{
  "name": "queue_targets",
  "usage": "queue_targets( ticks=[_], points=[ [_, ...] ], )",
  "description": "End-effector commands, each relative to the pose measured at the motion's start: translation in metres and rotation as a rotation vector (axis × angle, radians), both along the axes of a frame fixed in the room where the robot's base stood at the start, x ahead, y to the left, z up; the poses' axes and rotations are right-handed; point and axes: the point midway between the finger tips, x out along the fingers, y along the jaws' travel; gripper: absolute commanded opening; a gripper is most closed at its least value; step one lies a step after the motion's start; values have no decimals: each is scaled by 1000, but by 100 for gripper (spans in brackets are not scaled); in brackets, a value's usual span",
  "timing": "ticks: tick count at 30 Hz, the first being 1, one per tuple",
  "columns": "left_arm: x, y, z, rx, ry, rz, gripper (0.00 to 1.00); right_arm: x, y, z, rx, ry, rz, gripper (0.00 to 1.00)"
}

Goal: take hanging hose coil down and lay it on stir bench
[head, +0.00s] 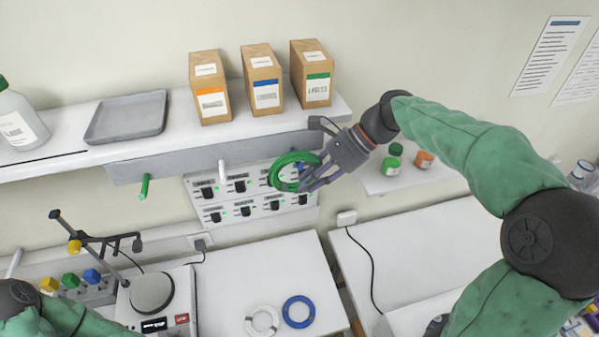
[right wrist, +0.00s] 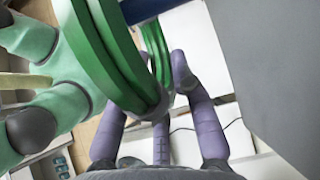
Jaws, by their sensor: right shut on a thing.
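A green hose coil (head: 290,172) is up at the wall rail below the shelf; it also shows large and close in the right wrist view (right wrist: 110,50). My right gripper (head: 312,180) is shut on the right side of the coil, its grey-purple fingers around the hose. A blue peg (right wrist: 140,9) is right beside the coil; I cannot tell whether the coil still hangs on it. The stir bench (head: 225,290) is the white surface below, with a white coil (head: 262,321) and a blue coil (head: 299,312) lying on it. My left gripper is out of view.
A stirrer with a round plate (head: 152,293) and a clamp stand (head: 90,240) occupy the bench's left. The shelf (head: 60,165) above holds a grey tray (head: 126,117), a bottle and boxes. A green peg (head: 145,186) and an empty white peg (head: 222,172) jut from the rail.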

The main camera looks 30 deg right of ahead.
Motion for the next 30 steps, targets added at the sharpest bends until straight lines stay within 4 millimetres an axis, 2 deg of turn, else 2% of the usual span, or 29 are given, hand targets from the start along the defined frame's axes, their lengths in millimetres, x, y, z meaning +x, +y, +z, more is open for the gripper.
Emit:
queue_targets(
  ticks=[8, 16, 23, 30],
  points=[
    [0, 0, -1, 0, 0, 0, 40, 0, 0, 6, -1, -1, 0, 0],
    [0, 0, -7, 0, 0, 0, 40, -1, 0, 37, -3, -4, 1, 0],
    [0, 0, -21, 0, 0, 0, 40, -48, 11, 34, -2, -4, -2, 0],
    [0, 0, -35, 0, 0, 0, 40, -105, 25, 33, -2, -3, -3, 0]
  ],
)
